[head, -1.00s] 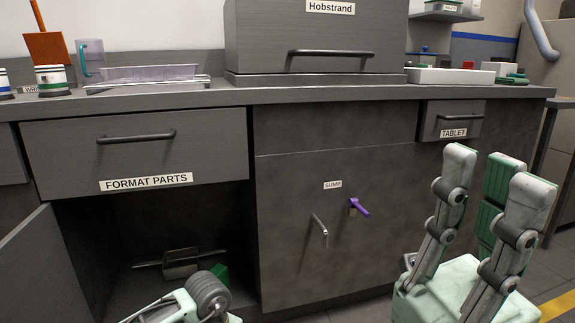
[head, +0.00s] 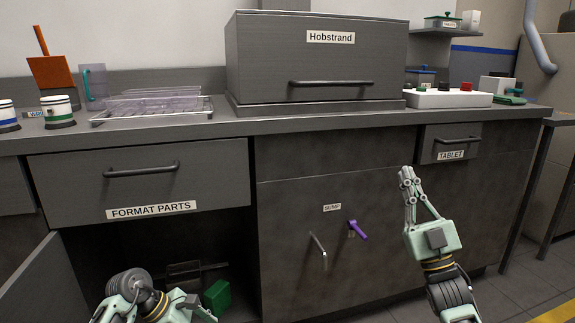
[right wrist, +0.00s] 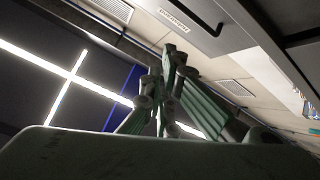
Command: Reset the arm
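My right gripper (head: 408,178) points upward in front of the grey cabinet, below and left of the TABLET drawer (head: 450,143). Its fingers come together at the tips with nothing between them. In the right wrist view the fingers (right wrist: 170,62) also meet, and that camera looks up toward the ceiling lights. My left arm's end (head: 150,303) shows at the bottom left, in front of the open lower cupboard. Its fingertips cannot be made out.
The FORMAT PARTS drawer (head: 140,182) is shut above the open cupboard, which holds a green box (head: 216,296). A cupboard door (head: 48,290) stands open at left. A purple handle (head: 357,228) and a grey lever (head: 318,244) stick out by the SUMP label. The Hobstrand box (head: 316,60) stands on the counter.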

